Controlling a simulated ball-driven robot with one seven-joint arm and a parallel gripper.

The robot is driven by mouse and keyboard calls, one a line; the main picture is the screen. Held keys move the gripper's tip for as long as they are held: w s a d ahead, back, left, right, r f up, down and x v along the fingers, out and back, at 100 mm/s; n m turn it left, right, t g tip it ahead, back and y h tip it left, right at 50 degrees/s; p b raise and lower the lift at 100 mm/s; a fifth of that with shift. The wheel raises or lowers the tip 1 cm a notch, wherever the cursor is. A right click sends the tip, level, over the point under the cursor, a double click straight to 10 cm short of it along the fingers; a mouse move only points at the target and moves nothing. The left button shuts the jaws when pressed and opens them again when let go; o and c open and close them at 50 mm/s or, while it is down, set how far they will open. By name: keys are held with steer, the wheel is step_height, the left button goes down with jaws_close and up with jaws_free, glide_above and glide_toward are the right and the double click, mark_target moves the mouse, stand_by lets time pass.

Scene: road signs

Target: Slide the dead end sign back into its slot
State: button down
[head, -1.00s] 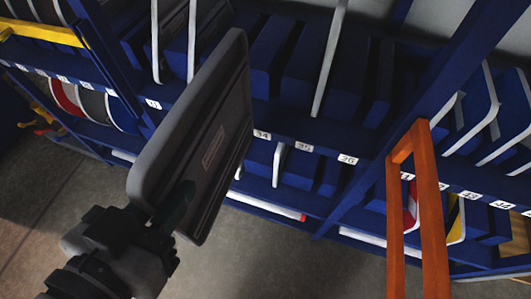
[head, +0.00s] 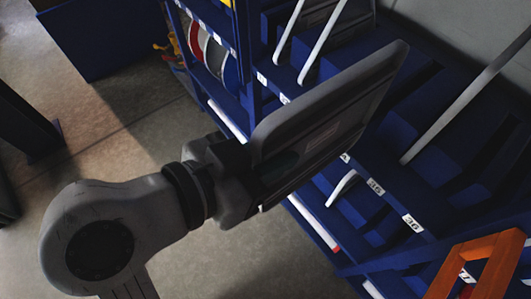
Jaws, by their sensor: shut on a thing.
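A grey rounded-corner sign plate (head: 345,108) is held up in the middle of the head view, tilted, with its back showing; its printed face is hidden, so I cannot read it. My gripper (head: 258,172) is shut on its near lower part; the fingertips are partly hidden in shadow. The blue sign rack (head: 400,125) stands behind and right of the plate, with slots between upright blue dividers. Several slots right of the plate look empty. The plate overlaps the rack in the picture; I cannot tell whether it touches it.
White number labels (head: 413,223) run along the shelf edge. Thin signs (head: 316,45) stand upright in slots behind the plate, and another (head: 465,95) to the right. An orange frame (head: 483,265) stands at the lower right. Bare concrete floor (head: 115,125) lies to the left.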

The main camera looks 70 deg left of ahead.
mark_target(384, 73)
steer(key=shift+w+a+r, duration=0.1)
steer(key=shift+w+a, duration=0.65)
steer(key=shift+w, duration=2.5)
steer(key=shift+w+a+f, duration=0.1)
steer(key=shift+w+a, duration=0.7)
steer(key=shift+w, duration=2.5)
steer(key=shift+w+a+r, duration=0.1)
steer(key=shift+w+a, duration=0.65)
steer(key=shift+w, duration=2.5)
steer(key=w+a+b, duration=0.2)
steer(key=w, duration=0.9)
steer(key=shift+w+a, duration=0.15)
steer(key=shift+a, duration=0.25)
steer(key=shift+f+b, duration=0.5)
steer(key=shift+f, duration=0.2)
steer(key=c, duration=1)
jaws_free()
steer(key=shift+o, duration=0.4)
steer(key=shift+f, duration=0.25)
steer(key=b+v, duration=0.1)
steer(key=v, duration=1)
steer(key=shift+r, duration=0.1)
steer(key=shift+w, duration=0.1)
